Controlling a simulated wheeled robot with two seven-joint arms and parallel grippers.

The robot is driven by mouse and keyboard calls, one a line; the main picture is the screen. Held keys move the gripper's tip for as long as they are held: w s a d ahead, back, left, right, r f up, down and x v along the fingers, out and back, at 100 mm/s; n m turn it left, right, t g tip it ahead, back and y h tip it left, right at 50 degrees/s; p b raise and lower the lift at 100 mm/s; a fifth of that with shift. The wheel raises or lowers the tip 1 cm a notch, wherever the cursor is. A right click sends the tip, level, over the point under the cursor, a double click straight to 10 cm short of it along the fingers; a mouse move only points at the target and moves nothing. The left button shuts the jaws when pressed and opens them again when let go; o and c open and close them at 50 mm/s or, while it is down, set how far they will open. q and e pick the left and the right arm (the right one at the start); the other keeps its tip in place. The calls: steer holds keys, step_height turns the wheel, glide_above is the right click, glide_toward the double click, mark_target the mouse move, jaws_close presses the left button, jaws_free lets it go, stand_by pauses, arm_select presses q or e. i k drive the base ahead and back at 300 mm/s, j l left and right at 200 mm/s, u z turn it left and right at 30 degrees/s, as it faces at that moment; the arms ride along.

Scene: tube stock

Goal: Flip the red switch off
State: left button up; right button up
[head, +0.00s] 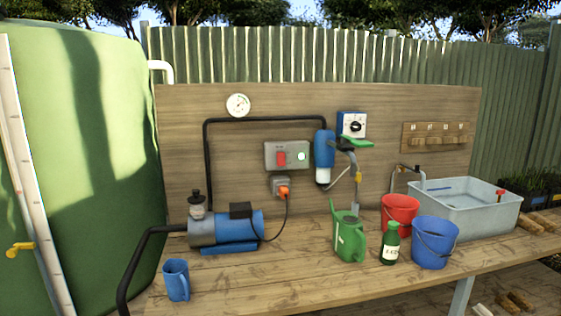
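The red switch (281,158) is on the left part of a grey switch box (268,148), fixed to the wooden back panel above the bench. Beside it on the same box, a round green lamp (302,156) looks lit. The switch is too small to tell which way it is tipped. Neither of my grippers shows in the head view.
Below the box, an orange plug (284,192) sits in a socket, its black cable running to the blue pump (240,226). A blue filter (324,150) hangs right of the box. A green watering can (349,240) and blue jug (176,280) stand on the bench (300,285).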

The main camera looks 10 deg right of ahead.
mark_target(280, 159)
steer(key=i+l+z, duration=0.1)
steer(key=i+l, duration=0.15)
steer(key=l, duration=0.25)
steer(key=i+l+z, duration=0.15)
steer(key=l, duration=0.35)
steer(key=i+l+z, duration=0.1)
steer(key=i+l, duration=0.3)
steer(key=i+l+z, duration=0.1)
steer(key=i+l, duration=0.2)
steer(key=l, duration=0.2)
